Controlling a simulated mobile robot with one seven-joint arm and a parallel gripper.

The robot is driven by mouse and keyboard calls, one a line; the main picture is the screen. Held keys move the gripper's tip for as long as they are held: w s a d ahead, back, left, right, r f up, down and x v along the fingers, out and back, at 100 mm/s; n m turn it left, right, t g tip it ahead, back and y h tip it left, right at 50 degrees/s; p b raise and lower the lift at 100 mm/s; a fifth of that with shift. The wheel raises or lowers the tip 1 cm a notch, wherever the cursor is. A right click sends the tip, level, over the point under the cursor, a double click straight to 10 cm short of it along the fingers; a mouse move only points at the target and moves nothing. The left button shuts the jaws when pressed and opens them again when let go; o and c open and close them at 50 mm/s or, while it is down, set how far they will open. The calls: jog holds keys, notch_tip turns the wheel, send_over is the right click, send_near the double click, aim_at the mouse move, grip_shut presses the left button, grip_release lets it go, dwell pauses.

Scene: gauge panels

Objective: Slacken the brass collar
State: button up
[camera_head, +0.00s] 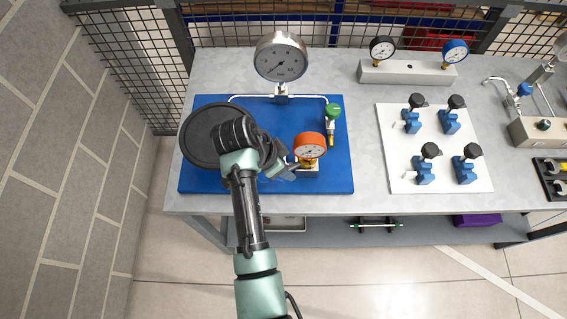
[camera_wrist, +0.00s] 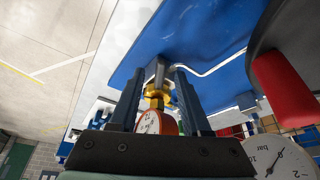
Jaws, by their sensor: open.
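The brass collar (camera_wrist: 156,93) shows in the wrist view between my two fingers, under an orange-rimmed gauge (camera_wrist: 155,122). In the head view the orange gauge (camera_head: 310,147) stands on the front right part of the blue board (camera_head: 335,182), with a little brass (camera_head: 309,162) showing below it. My gripper (camera_head: 287,168) comes in from the left, close beside the gauge fitting. In the wrist view my gripper (camera_wrist: 158,75) is open, one finger on each side of the collar. I cannot tell whether either finger touches it.
A large silver gauge (camera_head: 281,57) stands at the back of the board, with a green-handled valve (camera_head: 333,113) behind the orange gauge. A large dark disc (camera_head: 205,135) is left of my wrist. A white plate (camera_head: 435,180) with several blue valves lies to the right.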

grip_shut()
dwell(1.5)
